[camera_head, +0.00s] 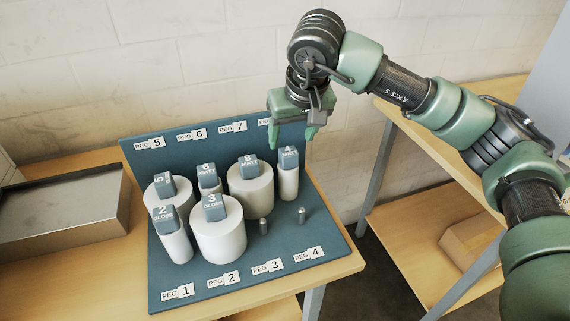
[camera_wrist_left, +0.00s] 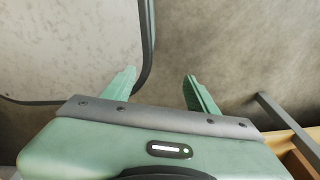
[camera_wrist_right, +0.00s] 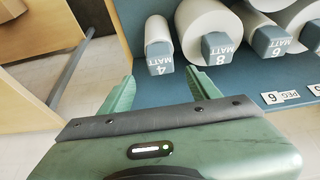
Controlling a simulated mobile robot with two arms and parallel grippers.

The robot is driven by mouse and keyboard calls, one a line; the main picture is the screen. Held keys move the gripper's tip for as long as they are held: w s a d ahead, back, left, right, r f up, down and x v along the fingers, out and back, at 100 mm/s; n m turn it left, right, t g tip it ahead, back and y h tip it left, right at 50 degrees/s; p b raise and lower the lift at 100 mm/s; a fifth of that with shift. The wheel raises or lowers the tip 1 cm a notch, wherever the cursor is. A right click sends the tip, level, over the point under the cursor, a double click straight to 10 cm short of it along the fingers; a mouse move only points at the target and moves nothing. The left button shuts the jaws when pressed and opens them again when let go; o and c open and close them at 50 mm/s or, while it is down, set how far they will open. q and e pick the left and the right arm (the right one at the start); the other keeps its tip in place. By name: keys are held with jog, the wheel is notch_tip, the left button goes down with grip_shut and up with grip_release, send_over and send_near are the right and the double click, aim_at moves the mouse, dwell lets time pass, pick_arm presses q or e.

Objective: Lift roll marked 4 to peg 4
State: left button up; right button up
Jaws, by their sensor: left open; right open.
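The roll marked 4 (camera_head: 288,183), a slim white roll with a grey "4 MATT" tag on top, stands at the back right of the blue board. In the right wrist view, the roll (camera_wrist_right: 158,30) lies beyond the fingertips, roughly between them in line. My right gripper (camera_head: 290,137) is open and empty, above and just behind the roll, apart from it. Its fingers also show in the right wrist view (camera_wrist_right: 160,84). Peg 4 (camera_head: 302,215) is a short bare metal peg at the front right, behind its label. My left gripper (camera_wrist_left: 158,80) is open and empty, away from the board.
A bare peg 3 (camera_head: 263,226) stands beside peg 4. Several other rolls, including the wide roll marked 8 (camera_head: 250,190) next to roll 4 and roll 3 (camera_head: 217,235), fill the board's left and middle. A grey tray (camera_head: 65,215) sits at left.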

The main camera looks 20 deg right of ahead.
aim_at(289, 151)
notch_tip(289, 151, down, 3)
jog(key=shift+w+a+r+p, duration=0.1)
jog(key=shift+p, duration=0.65)
jog(key=x, duration=0.2)
jog(key=shift+w+f+p, duration=0.2)
jog(key=shift+f+p, duration=0.05)
jog(key=shift+p, duration=0.05)
jog(key=shift+w+f, duration=0.2)
jog(key=shift+f, duration=0.1)
jog(key=c, duration=1.1)
grip_shut()
pick_arm(q)
jog(key=shift+s+r, duration=0.9)
jog(key=shift+r, duration=0.2)
